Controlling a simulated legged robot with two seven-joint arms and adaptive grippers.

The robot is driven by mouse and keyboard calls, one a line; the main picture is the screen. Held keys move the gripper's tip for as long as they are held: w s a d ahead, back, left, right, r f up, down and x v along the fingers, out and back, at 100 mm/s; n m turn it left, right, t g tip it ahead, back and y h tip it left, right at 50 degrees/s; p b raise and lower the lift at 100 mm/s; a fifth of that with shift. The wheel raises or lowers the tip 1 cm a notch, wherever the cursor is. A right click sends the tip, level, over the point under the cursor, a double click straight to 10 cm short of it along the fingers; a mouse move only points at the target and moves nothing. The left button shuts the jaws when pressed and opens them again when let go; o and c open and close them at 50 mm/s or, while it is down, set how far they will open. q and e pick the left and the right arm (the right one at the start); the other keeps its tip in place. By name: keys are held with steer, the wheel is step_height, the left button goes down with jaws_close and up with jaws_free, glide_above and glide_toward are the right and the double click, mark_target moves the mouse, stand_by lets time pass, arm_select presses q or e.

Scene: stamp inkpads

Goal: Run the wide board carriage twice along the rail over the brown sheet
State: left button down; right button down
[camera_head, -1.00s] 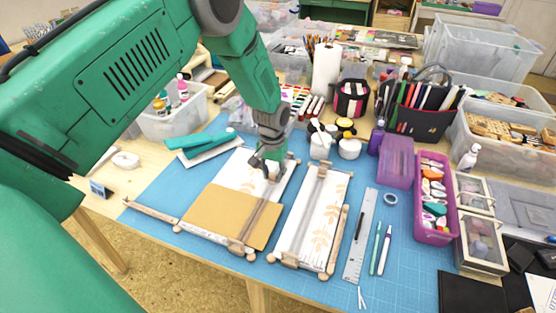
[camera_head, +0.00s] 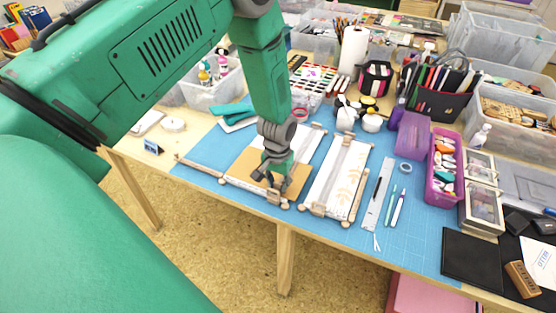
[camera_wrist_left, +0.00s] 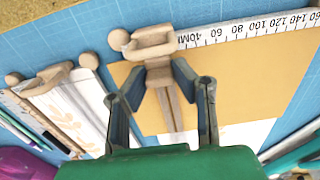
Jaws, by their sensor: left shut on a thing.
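The brown sheet (camera_head: 246,167) lies over the near part of a white board on the blue mat. A rail runs lengthwise over it. The wooden wide board carriage (camera_wrist_left: 151,45) is at the near end of the rail in the left wrist view. My left gripper (camera_head: 272,181) is low over the sheet at that end, closed on the carriage. In the left wrist view my two fingers (camera_wrist_left: 161,75) reach to either side of the rail, just behind the carriage's open wooden frame. The fingers partly hide the contact. My right gripper is not in view.
A narrower board (camera_head: 338,180) with leaf prints and its own wooden fittings stands close on the right. A steel ruler (camera_head: 376,195) and pens lie beyond it. White cups (camera_head: 345,118) stand behind. A graduated scale (camera_wrist_left: 250,28) runs along the wide board's near edge.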

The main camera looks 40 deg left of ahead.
mark_target(278, 183)
arm_select(q)
steer(key=c, duration=1.3)
jaws_free()
step_height(278, 183, up, 12)
steer(key=shift+f, duration=0.1)
